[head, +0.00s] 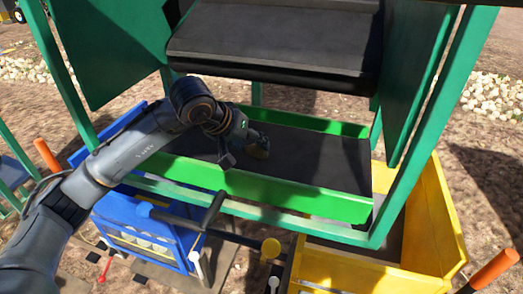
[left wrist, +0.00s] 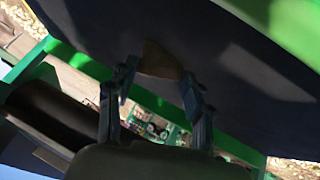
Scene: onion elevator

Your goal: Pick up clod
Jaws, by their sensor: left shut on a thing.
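The clod (left wrist: 160,60) is a brown lump, seen between the fingertips of my left gripper (left wrist: 158,82) in the left wrist view. In the head view my left gripper (head: 256,145) reaches in from the left over the dark belt (head: 310,160) between green side rails, and it is shut on the clod. The clod is mostly hidden by the gripper in the head view. Whether it still touches the belt I cannot tell. My right gripper is not in view.
Green posts and panels frame the belt, with a dark upper chute (head: 275,45) close above the arm. A blue crate (head: 145,235) stands at the front left and a yellow bin (head: 435,225) at the right. A dark lever (head: 212,212) rises in front of the green rail.

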